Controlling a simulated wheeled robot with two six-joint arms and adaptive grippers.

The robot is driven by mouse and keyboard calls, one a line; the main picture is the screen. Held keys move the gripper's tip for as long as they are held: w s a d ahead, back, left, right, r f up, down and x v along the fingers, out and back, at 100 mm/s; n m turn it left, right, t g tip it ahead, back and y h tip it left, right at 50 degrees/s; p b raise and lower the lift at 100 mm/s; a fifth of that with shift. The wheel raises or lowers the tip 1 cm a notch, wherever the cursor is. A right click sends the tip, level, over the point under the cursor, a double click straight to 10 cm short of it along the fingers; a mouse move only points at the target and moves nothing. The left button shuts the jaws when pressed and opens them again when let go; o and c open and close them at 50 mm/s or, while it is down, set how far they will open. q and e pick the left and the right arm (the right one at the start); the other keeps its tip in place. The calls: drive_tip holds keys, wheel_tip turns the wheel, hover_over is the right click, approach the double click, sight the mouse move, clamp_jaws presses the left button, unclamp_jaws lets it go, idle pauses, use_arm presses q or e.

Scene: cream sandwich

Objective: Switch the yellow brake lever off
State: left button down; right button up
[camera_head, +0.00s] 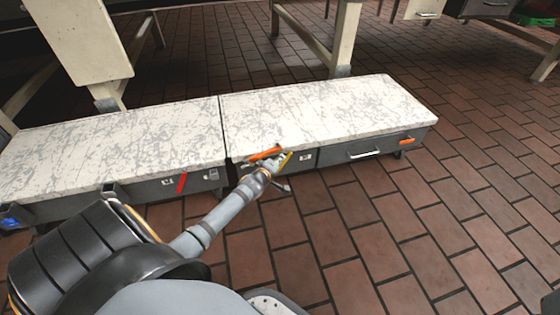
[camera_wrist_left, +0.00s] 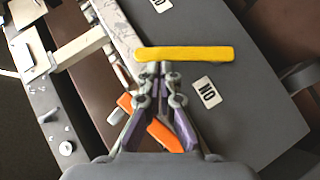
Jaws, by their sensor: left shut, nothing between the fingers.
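The yellow brake lever (camera_wrist_left: 185,54) lies as a bar across the wrist view, just beyond my fingertips. In the head view the yellow lever (camera_head: 286,160) shows as a short slanted piece on the bench front, partly behind my gripper. My left gripper (camera_wrist_left: 160,70) is shut and empty. Its tips meet the lever's near edge in the picture; I cannot tell if they touch. The same gripper (camera_head: 278,163) is at the bench front in the head view. An upside-down ON label (camera_wrist_left: 207,92) sits beside the lever. My right gripper is not in view.
The low benches have speckled white tops (camera_head: 320,110). A red lever (camera_head: 181,183) is on the left bench front. An orange lever (camera_head: 407,141) and a drawer handle (camera_head: 365,155) are at the right. Brick floor (camera_head: 370,230) in front is clear.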

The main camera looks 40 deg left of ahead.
use_arm(q)
drive_tip(key=shift+w+d+p, duration=0.2)
drive_tip(key=shift+p, duration=0.45)
drive_tip(key=shift+w+d+r+g, duration=0.1)
drive_tip(key=shift+w+g, duration=0.05)
drive_tip(key=shift+g, duration=0.15)
drive_tip(key=w+d+f+m+g+y, duration=0.4)
drive_tip(key=w+f+g, duration=0.1)
drive_tip(key=g, duration=0.1)
drive_tip(key=shift+f+m+g+b, duration=0.15)
drive_tip(key=shift+m+g+b, duration=0.15)
drive_tip(key=shift+m+b, duration=0.15)
drive_tip(key=shift+d, duration=0.15)
idle(0.4)
